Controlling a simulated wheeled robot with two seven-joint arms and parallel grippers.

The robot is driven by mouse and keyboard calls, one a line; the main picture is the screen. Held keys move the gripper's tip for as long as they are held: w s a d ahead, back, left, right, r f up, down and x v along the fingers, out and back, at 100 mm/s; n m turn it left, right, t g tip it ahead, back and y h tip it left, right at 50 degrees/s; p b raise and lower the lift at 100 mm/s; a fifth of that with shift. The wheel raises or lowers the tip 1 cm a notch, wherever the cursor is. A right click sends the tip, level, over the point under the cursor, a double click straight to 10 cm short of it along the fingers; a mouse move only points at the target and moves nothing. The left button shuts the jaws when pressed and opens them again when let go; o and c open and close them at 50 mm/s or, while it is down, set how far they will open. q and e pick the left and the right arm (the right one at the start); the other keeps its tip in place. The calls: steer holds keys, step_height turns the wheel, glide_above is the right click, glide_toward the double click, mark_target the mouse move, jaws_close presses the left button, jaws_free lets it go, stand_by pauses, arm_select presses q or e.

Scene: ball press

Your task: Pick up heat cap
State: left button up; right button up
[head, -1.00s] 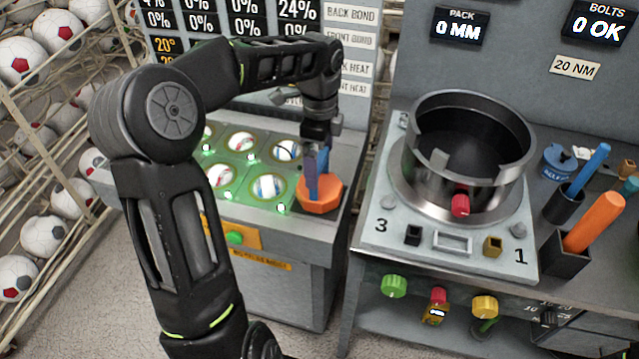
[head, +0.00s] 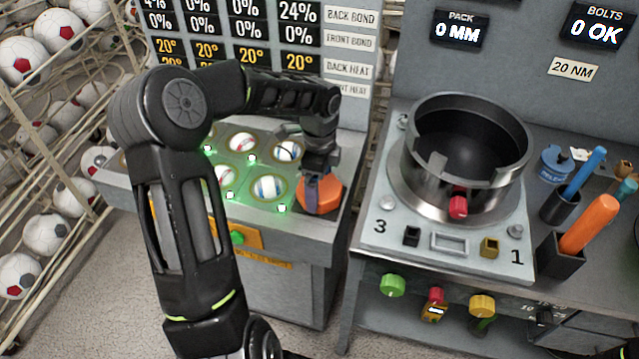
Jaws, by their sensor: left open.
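The orange, many-sided piece that I take for the heat cap (head: 330,194) sits at the right end of the grey bench with the lit ball sockets. My left arm reaches over this bench from the left. My left gripper (head: 320,180) points down right at the cap, its jaws open. A dark bluish finger shows against the cap's near side. The wrist hides the cap's top and back, and I cannot tell whether the fingers touch it. My right gripper is out of view.
Several balls sit in green-lit sockets on the grey bench (head: 345,228). A metal cylinder (head: 432,177) stands on the right workbench, with an orange handle (head: 594,222) and a blue handle (head: 585,171) in holders. A ball rack (head: 75,100) fills the left.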

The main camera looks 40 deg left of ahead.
arm_select(q)
steer(key=shift+c, duration=0.4)
steer(key=shift+w, duration=0.1)
steer(key=c, duration=1.6)
steer(key=shift+c, duration=0.2)
step_height(320, 180, up, 10)
steer(key=shift+b, duration=0.75)
